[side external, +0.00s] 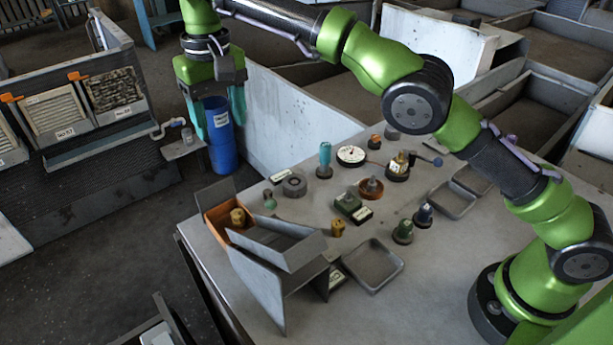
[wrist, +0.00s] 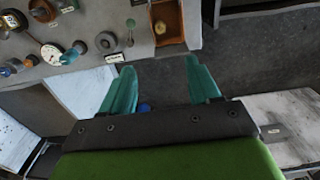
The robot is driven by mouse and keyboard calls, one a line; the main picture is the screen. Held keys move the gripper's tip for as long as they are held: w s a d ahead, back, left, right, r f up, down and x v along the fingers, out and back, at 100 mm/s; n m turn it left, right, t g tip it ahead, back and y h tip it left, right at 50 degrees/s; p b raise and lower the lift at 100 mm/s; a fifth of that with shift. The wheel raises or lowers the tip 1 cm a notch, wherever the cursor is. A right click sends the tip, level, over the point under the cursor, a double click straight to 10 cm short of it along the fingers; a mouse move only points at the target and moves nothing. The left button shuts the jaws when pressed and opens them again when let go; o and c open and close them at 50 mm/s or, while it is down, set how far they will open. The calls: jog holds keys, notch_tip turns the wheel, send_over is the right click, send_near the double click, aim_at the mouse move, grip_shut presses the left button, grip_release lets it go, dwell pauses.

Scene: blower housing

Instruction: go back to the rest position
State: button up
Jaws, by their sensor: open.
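My gripper (side external: 213,118) hangs at the upper left of the side view, beyond the table's far left edge and well above the floor. Its two teal fingers are spread apart with nothing between them. The wrist view also shows my gripper (wrist: 162,92) open and empty. The grey table (side external: 215,262) carries many small parts. An orange bin (side external: 214,214) at its left edge holds a yellow-brown part (side external: 238,217); the wrist view shows the same bin (wrist: 168,36) beyond the fingers.
A blue barrel (side external: 220,150) stands behind my gripper. A pale panel (side external: 300,118) runs along the table's back. Small parts, including a teal-topped one (side external: 325,158) and a round dial (side external: 351,156), stand on the table. A shallow tray (side external: 373,265) lies at the front.

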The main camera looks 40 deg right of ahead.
jog(key=s+d+t+y, duration=0.2)
jog(key=s+d, duration=0.3)
jog(key=d, duration=0.8)
jog(key=s+d+m+t, duration=0.2)
jog(key=s+d, duration=0.3)
jog(key=s, duration=0.5)
jog(key=s+d+m+t, duration=0.2)
jog(key=s+d, duration=0.4)
jog(key=s, duration=0.4)
jog(key=shift+f+t, duration=0.4)
jog(key=shift+t, duration=0.2)
